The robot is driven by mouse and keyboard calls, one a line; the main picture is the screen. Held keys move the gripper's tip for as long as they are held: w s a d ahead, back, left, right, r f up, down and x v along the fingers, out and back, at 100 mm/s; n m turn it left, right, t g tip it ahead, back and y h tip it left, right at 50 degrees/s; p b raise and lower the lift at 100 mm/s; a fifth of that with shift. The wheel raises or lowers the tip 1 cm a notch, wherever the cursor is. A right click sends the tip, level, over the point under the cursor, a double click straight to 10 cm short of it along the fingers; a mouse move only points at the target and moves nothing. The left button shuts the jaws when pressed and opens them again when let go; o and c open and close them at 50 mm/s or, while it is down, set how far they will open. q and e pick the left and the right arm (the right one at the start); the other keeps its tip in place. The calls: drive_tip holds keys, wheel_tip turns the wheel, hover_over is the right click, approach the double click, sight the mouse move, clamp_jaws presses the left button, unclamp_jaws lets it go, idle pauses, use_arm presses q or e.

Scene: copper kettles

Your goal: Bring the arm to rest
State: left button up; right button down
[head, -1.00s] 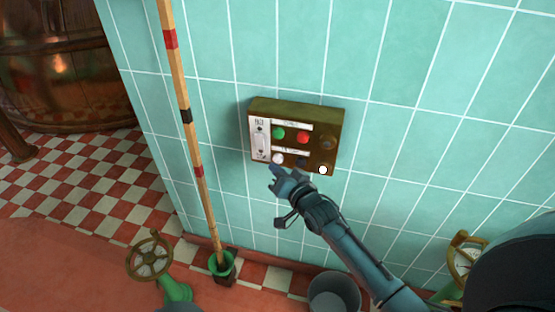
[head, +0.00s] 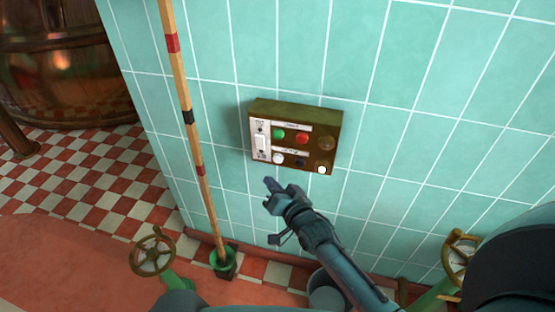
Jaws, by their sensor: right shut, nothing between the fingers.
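My right gripper (head: 270,191) is in the middle of the head view, at the end of my blue-grey arm that comes in from the lower right. Its fingers are shut and empty, in front of the tiled wall and below the control box. The control box (head: 331,122) is brown and fixed to the wall, with green, red, white and dark buttons and a white switch plate at its left. The gripper shows apart from the box in the picture. My left gripper does not show.
A striped pole (head: 185,95) stands in a green holder (head: 222,260) left of the gripper. Handwheel valves (head: 152,251) stand at lower left and at right (head: 459,250). A grey bucket (head: 322,292) is below my arm. A copper kettle (head: 65,75) stands at upper left.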

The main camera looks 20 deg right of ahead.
idle(0.4)
